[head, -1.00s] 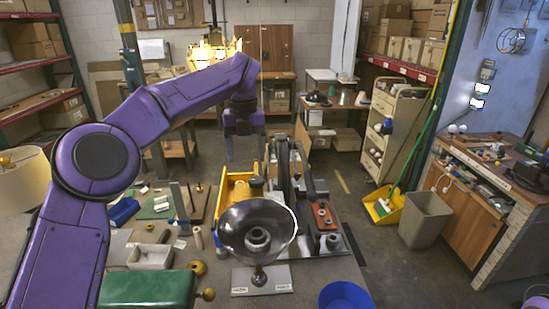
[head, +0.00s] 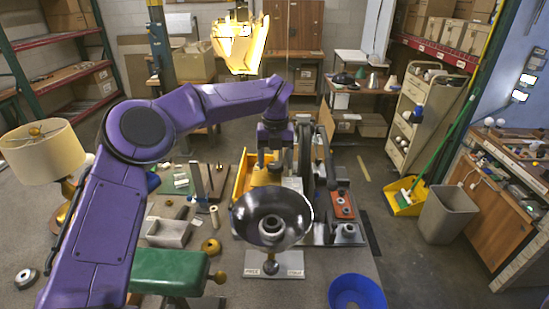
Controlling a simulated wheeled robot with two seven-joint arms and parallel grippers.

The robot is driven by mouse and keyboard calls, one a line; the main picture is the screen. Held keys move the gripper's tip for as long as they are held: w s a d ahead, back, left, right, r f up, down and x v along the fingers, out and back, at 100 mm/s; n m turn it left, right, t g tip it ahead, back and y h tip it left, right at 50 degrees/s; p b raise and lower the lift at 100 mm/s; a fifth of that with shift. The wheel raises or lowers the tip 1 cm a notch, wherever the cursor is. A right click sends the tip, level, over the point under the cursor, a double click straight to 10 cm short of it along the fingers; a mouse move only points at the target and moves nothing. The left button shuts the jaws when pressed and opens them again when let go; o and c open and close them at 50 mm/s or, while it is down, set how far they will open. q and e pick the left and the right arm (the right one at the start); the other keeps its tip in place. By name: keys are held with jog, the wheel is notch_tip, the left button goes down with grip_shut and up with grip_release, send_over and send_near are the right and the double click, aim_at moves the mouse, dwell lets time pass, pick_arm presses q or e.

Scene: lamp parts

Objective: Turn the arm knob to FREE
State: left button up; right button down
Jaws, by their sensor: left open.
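A metal plate (head: 288,262) lies on the table front, with a small white label at each end. The labels are too small to read surely. A round dark-and-brass knob (head: 270,267) stands on the plate between them. A dark metal bowl-shaped shade (head: 242,222) with a ringed centre sits just above and behind the knob and may hide part of its stem. My left gripper (head: 275,166) points down, open and empty, behind and above the shade, apart from the knob. My right gripper is not in view.
A yellow tray (head: 241,178) and a dark wheel-like machine (head: 307,150) stand behind the shade. A green padded block (head: 168,271) is at left front, a blue tub (head: 357,292) at right front. A table lamp (head: 40,152) stands far left.

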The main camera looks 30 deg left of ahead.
pick_arm(q)
jog(key=shift+f, duration=0.1)
jog(key=shift+c, duration=0.3)
jog(key=c, duration=1)
